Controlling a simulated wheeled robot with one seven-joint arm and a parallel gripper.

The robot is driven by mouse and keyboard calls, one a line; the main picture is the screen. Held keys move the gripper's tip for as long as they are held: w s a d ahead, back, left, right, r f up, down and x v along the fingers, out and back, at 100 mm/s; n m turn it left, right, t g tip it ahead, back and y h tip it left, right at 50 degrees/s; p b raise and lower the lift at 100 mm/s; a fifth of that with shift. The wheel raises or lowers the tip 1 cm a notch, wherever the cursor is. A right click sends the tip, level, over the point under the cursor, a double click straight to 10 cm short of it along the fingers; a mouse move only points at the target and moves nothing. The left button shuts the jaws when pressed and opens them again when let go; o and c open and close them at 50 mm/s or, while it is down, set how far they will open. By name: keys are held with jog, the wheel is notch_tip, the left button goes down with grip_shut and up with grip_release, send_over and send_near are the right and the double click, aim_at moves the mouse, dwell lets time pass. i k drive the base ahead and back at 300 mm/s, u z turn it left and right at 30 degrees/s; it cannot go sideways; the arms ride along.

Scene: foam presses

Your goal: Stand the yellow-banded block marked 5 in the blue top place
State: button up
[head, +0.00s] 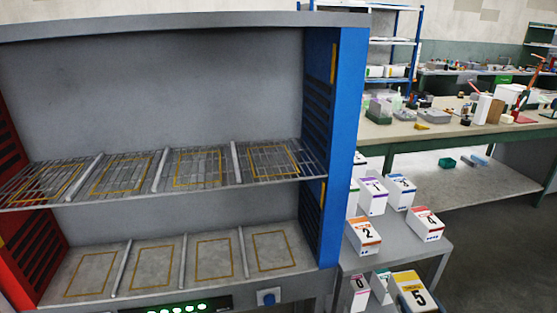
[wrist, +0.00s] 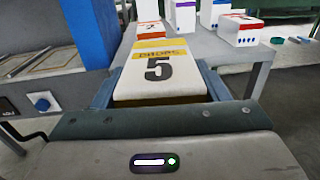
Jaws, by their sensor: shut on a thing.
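The yellow-banded block marked 5 (head: 412,294) is at the bottom edge of the head view, in front of the grey side table. In the wrist view the block (wrist: 157,73) sits between the two fingers of my gripper (wrist: 158,84), which is shut on its sides, with the 5 facing the camera. The top place beside the blue wall (head: 272,163) is a yellow outline on the wire shelf, and it is empty.
The cabinet has a red left wall (head: 20,190) and a blue right wall (head: 345,140). Thin dividers separate its places, all empty on both levels. Other numbered blocks, such as 2 (head: 364,236) and 4 (head: 426,224), stand on the side table (head: 432,255).

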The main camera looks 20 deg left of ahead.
aim_at(200, 166)
jog(key=z, duration=1.9)
jog(key=k, duration=1.95)
jog(key=u, duration=1.85)
